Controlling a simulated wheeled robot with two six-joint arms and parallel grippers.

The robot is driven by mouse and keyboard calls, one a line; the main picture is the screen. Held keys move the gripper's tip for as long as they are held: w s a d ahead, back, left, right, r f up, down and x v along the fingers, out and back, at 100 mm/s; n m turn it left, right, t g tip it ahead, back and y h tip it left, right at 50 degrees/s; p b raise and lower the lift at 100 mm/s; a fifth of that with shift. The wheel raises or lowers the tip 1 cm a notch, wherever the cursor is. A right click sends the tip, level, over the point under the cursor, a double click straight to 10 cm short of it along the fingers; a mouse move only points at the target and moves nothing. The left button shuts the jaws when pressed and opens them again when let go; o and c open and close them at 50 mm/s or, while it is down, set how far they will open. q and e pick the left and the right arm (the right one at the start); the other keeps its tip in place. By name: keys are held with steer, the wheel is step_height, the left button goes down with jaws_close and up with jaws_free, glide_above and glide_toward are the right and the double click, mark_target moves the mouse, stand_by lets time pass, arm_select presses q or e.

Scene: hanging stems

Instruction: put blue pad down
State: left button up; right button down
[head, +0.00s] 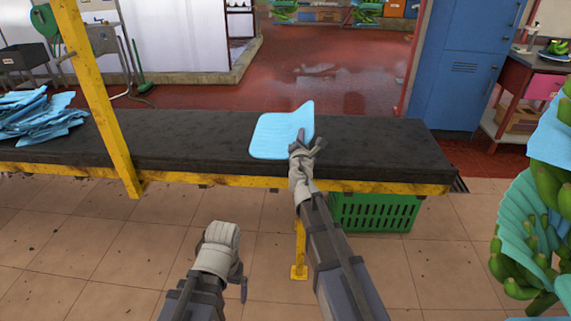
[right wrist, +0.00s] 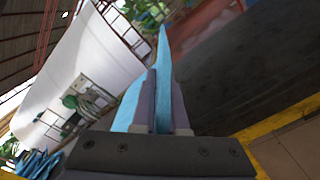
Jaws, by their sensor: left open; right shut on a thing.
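The blue pad (head: 275,134) is a thin light-blue sheet over the black bench top (head: 385,145) in the head view. Its right corner bends upward. My right gripper (head: 303,143) is shut on the near right edge of the blue pad. In the right wrist view the blue pad (right wrist: 162,75) stands between the two fingers, edge on. I cannot tell whether the pad touches the bench. My left gripper (head: 240,282) is open and empty, low in front of the bench, over the tiled floor.
A pile of blue pads (head: 38,115) lies on the bench at the left. A yellow post (head: 92,90) rises at the bench's front edge. A green crate (head: 372,212) sits under the bench. Banana bunches with blue sheets (head: 535,225) hang at the right. The bench right of the pad is clear.

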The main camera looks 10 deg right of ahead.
step_height(320, 180, down, 10)
steer(key=b, duration=0.9)
steer(key=shift+r, duration=0.15)
steer(key=shift+f, duration=0.2)
steer(key=c, duration=0.9)
jaws_free()
steer(key=shift+c, duration=0.2)
steer(key=shift+r, duration=0.15)
steer(key=v, duration=1.2)
steer(key=shift+r, duration=0.15)
